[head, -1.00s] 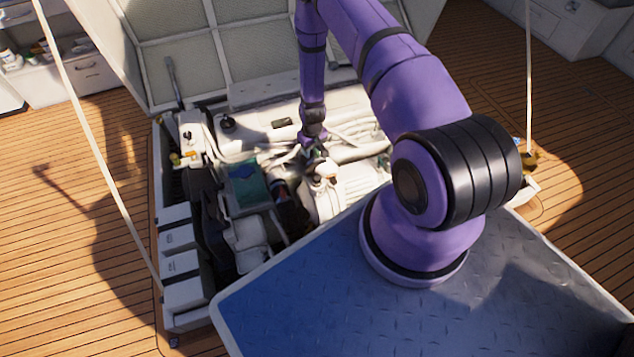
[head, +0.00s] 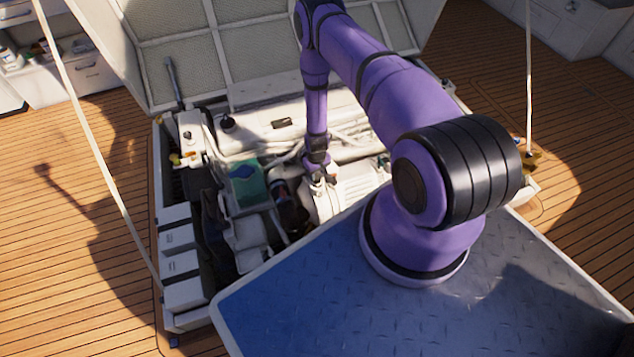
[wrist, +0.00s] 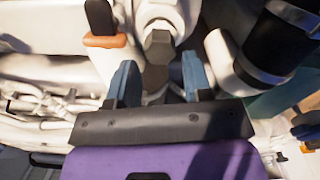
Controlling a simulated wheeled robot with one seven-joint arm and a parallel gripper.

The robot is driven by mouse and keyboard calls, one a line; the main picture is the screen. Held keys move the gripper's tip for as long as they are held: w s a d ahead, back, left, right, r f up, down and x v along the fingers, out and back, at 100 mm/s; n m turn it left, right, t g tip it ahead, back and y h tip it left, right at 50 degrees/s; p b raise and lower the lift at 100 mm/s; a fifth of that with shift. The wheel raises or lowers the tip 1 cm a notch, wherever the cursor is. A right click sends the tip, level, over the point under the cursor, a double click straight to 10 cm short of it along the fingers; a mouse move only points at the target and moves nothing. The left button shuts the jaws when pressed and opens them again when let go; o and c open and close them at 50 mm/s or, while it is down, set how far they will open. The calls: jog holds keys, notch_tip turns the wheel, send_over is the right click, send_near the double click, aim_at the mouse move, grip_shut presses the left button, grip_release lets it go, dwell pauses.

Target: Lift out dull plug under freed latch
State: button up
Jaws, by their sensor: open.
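In the wrist view a dull grey-brown plug (wrist: 158,46) with a hexagonal head stands in a white housing. My gripper (wrist: 160,82) is open, with one blue-grey fingertip on each side below the plug's head; I cannot tell whether either finger touches it. A dark lever with an orange base (wrist: 104,41), which looks like the latch, lies to the left of the plug, clear of its head. In the head view my gripper (head: 319,177) is down at the engine, and the plug is too small or hidden to make out.
A black cylinder (wrist: 276,48) with a metal band stands close to the right of the fingers. White pipes (wrist: 50,105) run along the left. In the head view the engine bay's raised hatch (head: 250,45) stands behind, and white boxes (head: 180,240) line the left edge.

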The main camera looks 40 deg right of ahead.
aim_at(317, 177)
jog(key=shift+s+f, duration=0.2)
jog(key=shift+f, duration=1.75)
jog(key=c, duration=0.7)
jog(key=shift+r, duration=0.1)
jog(key=shift+c, duration=0.2)
